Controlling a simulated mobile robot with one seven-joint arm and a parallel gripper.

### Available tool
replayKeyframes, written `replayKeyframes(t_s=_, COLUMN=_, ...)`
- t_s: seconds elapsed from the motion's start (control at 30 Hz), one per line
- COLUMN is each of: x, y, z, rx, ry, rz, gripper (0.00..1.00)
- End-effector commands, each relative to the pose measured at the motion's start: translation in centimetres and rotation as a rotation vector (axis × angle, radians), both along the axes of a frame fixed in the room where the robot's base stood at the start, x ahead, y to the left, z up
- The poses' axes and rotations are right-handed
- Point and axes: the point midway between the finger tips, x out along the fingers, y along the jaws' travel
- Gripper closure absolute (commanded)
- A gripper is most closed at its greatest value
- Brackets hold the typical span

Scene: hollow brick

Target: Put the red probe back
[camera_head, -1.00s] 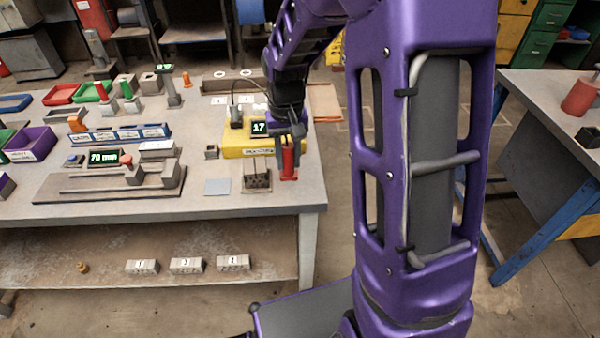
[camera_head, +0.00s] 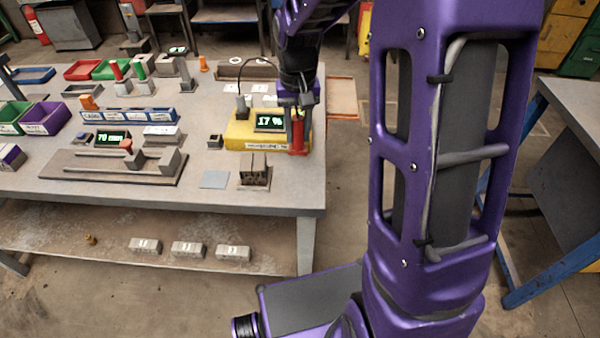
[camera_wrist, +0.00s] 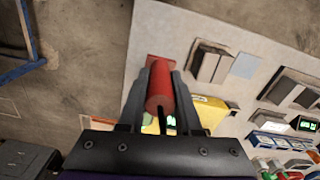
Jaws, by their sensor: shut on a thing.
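My gripper (camera_head: 298,108) is shut on the red probe (camera_head: 298,135), which hangs roughly upright at the right end of the yellow meter (camera_head: 240,130). In the wrist view the red probe (camera_wrist: 160,92) lies between the two grey fingers of my gripper (camera_wrist: 161,76), its wider square end away from the wrist. The meter's display (camera_head: 269,121) reads about 17 %. A grey post (camera_head: 243,108) stands on the meter's left part, with a dark cable arching above it. I cannot tell whether the probe touches the meter or the table.
A hollow brick (camera_head: 255,172) stands in front of the meter, with a flat grey-blue plate (camera_head: 215,179) to its left. A measuring fixture (camera_head: 120,165) lies farther left. Numbered bricks (camera_head: 189,249) sit on the lower shelf. The table's right edge is close to the probe.

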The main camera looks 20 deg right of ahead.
Motion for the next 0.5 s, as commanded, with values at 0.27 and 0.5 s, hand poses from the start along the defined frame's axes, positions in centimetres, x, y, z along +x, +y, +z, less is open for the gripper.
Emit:
replayKeyframes(t_s=0.27, x=-0.1, y=0.0, z=-5.0, rx=0.0, ry=0.005, rz=0.001, gripper=1.0)
replayKeyframes(t_s=0.5, x=-0.1, y=0.0, z=-7.0, rx=0.001, ry=0.004, rz=0.0, gripper=1.0)
